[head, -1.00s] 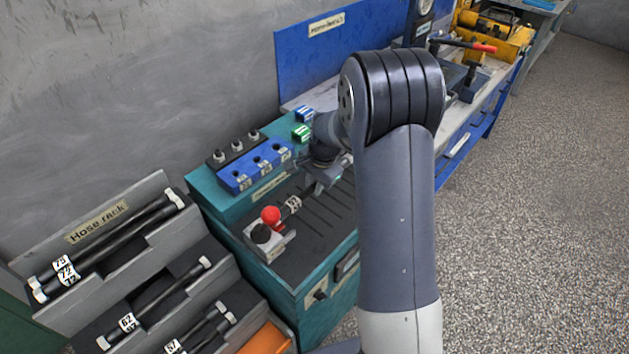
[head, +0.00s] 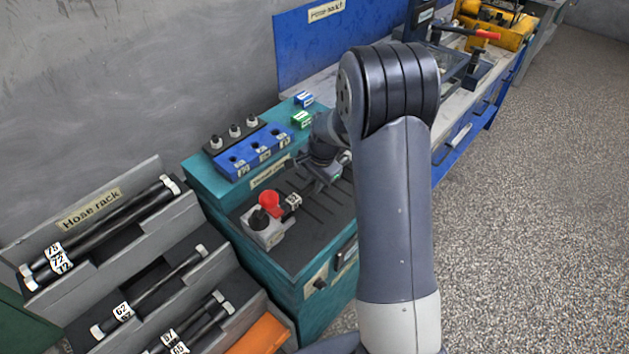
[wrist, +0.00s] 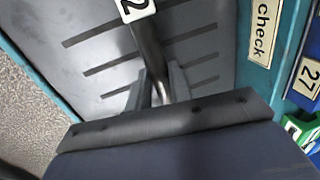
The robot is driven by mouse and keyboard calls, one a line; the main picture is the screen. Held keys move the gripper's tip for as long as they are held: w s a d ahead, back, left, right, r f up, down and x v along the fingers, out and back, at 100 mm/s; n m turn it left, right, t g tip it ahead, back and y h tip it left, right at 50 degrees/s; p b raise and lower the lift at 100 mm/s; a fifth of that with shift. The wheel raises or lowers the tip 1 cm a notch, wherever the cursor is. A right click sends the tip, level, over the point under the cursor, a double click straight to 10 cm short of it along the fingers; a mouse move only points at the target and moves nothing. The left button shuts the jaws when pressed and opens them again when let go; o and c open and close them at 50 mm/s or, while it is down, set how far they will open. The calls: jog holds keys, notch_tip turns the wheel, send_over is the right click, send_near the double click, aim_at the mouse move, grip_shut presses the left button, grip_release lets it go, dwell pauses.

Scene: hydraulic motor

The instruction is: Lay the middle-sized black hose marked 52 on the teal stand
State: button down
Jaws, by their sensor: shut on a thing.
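My gripper (head: 326,180) is over the dark grooved top of the teal stand (head: 318,302). In the wrist view its fingers (wrist: 158,90) are shut on a black hose (wrist: 149,48) with a white label. Only a 2 shows on that label; the other digit is cut off by the frame edge. In the head view the hose's label (head: 291,202) shows beside a red knob (head: 270,202) on a small grey fixture. My arm hides part of the hose. I cannot tell whether the hose touches the stand's top.
A blue block with holes (head: 257,150) and small blue and green blocks stand at the stand's back. The hose rack (head: 92,208) at left holds several hoses, including one marked 62 (head: 160,293). A workbench (head: 455,125) with tools stands beyond.

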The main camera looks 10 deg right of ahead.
jog(key=shift+f+b, duration=0.55)
jog(key=shift+f, duration=0.15)
jog(key=c, duration=1.3)
grip_release()
jog(key=shift+o, duration=0.6)
jog(key=shift+f, duration=0.1)
jog(key=shift+s, duration=0.1)
notch_tip(320, 180, up, 11)
jog(key=s+d, duration=0.1)
jog(key=shift+s, duration=0.25)
jog(key=shift+f, duration=0.2)
